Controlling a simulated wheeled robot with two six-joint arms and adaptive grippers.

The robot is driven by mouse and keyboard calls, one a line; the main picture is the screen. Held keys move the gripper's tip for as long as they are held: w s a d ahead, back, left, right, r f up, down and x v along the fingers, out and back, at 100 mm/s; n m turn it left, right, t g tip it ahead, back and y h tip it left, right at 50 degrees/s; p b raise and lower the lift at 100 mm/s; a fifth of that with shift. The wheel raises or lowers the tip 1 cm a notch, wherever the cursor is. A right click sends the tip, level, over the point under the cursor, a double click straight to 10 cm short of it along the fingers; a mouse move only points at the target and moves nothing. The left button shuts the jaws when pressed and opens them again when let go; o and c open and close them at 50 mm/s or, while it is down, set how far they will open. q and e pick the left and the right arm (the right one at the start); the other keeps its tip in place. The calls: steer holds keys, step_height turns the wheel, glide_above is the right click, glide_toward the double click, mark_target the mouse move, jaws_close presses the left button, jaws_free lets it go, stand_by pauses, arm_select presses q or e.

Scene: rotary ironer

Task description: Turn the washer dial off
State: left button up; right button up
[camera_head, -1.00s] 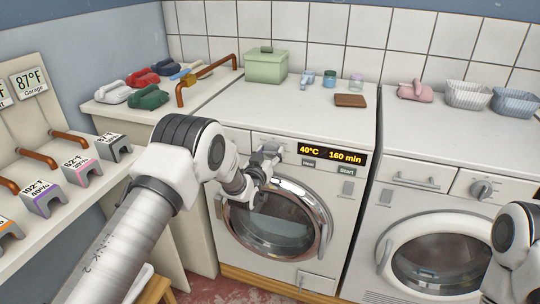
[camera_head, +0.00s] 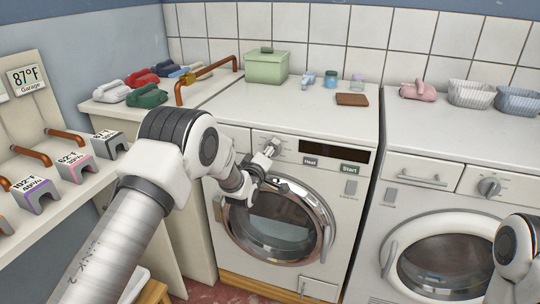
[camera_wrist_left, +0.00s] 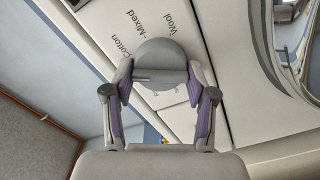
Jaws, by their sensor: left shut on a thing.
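The left washer (camera_head: 340,205) has a dark, blank display (camera_head: 334,153) with Heat and Start buttons below it. Its grey round dial (camera_wrist_left: 160,58) fills the middle of the left wrist view, beside panel print reading Cotton, Mixed and Wool. My left gripper (camera_head: 268,153) is at the dial on the panel left of the display, and its two fingers are closed on the dial from both sides. The gripper and wrist hide most of the dial in the head view. Only a link of my right arm shows at the right edge; its gripper is out of view.
A second machine (camera_head: 440,200) with its own knob (camera_head: 489,187) stands at the right. A green box (camera_head: 266,67), small jars and a brown block (camera_head: 352,99) sit on the left washer's top. Irons (camera_head: 147,96) lie at the back left. The washer's round door (camera_head: 275,228) is just below my gripper.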

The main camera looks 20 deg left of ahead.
arm_select(q)
steer(key=n, duration=0.3)
steer(key=n+b, duration=0.1)
steer(key=n, duration=0.1)
steer(key=shift+a+f+n, duration=0.15)
steer(key=shift+f+n, duration=0.05)
steer(key=shift+n, duration=0.2)
steer(key=shift+f+b, duration=0.1)
steer(key=shift+b, duration=0.2)
steer(key=o, duration=1.1)
steer(key=shift+s, duration=0.1)
steer(key=shift+o, duration=0.2)
steer(key=shift+a, duration=0.15)
steer(key=s, duration=1.2)
steer(key=shift+a, duration=0.2)
